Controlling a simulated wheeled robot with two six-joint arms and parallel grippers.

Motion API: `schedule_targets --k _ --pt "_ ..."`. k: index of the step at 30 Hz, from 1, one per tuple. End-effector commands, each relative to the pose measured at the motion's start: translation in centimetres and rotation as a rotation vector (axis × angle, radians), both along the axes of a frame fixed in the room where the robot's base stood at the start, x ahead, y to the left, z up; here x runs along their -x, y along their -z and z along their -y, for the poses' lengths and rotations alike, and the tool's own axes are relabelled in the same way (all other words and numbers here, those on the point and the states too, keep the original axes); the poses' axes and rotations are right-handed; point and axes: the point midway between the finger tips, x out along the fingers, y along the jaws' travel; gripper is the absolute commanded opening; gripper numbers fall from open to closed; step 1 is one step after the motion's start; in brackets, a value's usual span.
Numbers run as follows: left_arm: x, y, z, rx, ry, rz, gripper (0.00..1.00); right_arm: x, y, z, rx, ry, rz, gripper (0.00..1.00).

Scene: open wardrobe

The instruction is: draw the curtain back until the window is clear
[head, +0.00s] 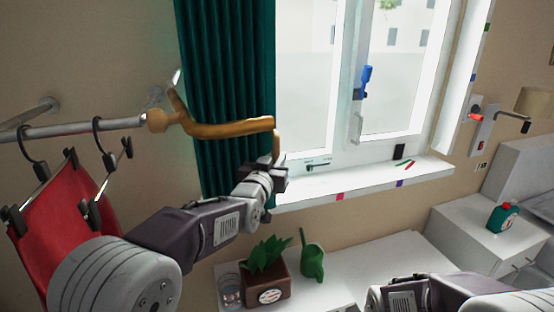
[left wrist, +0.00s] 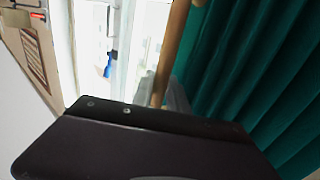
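The green curtain (head: 222,70) hangs in folds at the left of the window (head: 392,65). Its right edge meets the window's left side, and most of the glass shows. The curtain fills the right of the left wrist view (left wrist: 255,80). My left gripper (head: 277,168) is in front of the curtain's right edge.
A thick bent wooden piece (head: 225,129) is above my left gripper, beside the metal rail (head: 75,128) with hangers and a red garment (head: 50,215). Below are a potted plant (head: 267,288) and green watering can (head: 312,262). The white sill (head: 350,184) is mostly clear.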

Motion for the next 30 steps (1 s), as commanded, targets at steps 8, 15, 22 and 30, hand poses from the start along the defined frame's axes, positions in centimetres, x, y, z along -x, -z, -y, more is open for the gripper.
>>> schedule_targets --k 8,15,22,30 --pt "0.0 0.1 -0.1 -0.001 -0.002 -0.002 0.4 0.0 0.0 0.0 0.0 0.0 0.0 0.51" --pt "1.1 0.1 -0.4 0.0 -0.001 0.0 0.4 0.0 0.5 0.0 0.0 0.0 0.0 0.51" --pt "5.4 0.2 -1.7 0.001 -0.002 0.001 0.4 0.0 1.6 0.0 0.0 0.0 0.0 0.51" --pt "8.7 0.1 -2.7 0.001 -0.003 0.0 0.4 0.0 2.1 0.0 0.0 0.0 0.0 0.51"
